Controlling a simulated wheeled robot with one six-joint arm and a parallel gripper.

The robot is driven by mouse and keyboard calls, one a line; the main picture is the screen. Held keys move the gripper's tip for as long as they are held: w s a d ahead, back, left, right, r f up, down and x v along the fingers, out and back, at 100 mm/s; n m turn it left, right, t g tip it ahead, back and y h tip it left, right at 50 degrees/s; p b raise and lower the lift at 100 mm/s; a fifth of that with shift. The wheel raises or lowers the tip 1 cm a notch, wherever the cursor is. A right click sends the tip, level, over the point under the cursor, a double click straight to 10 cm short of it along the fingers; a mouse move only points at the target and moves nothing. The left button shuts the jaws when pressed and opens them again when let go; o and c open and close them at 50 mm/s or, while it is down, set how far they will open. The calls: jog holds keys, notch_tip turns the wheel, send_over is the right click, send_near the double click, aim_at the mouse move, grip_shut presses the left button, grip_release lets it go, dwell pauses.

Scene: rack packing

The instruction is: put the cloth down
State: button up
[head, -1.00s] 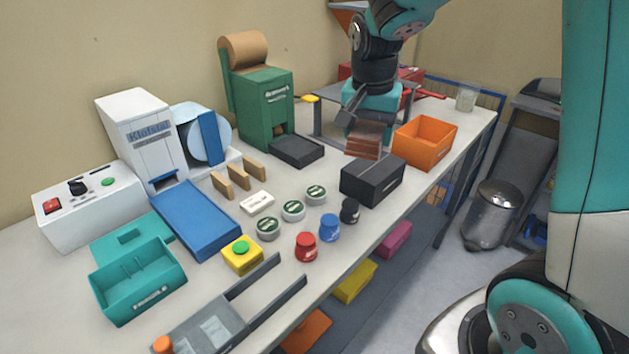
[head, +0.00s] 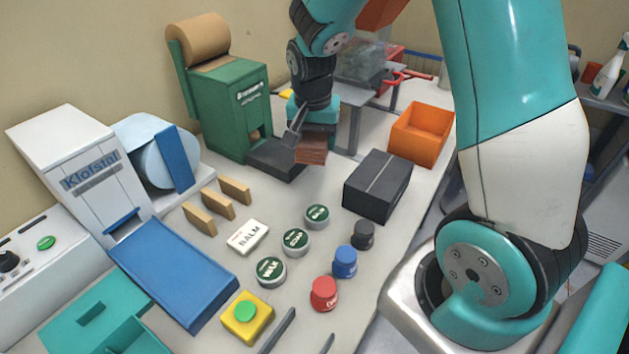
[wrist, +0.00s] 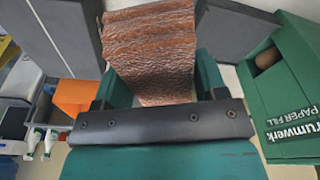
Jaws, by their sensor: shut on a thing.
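The cloth (head: 311,150) is a reddish-brown folded, wrinkled piece. It hangs from my gripper (head: 303,132) at the back middle of the table, by the right edge of a low dark tray (head: 268,161). In the wrist view the cloth (wrist: 150,45) stretches out from between the fingers of my gripper (wrist: 155,95). My gripper is shut on it. I cannot tell whether the cloth touches the table or tray.
A green paper dispenser (head: 229,108) stands behind the tray. A black box (head: 378,186) and an orange bin (head: 420,134) stand to the right. Tins, a balm box (head: 248,237) and coloured jars stand in front. Bare table lies between cloth and tins.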

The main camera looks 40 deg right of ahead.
aim_at(315, 188)
notch_tip(315, 188, down, 11)
jog(key=shift+f+p, duration=0.2)
jog(key=shift+p, duration=0.15)
jog(key=shift+f, duration=0.1)
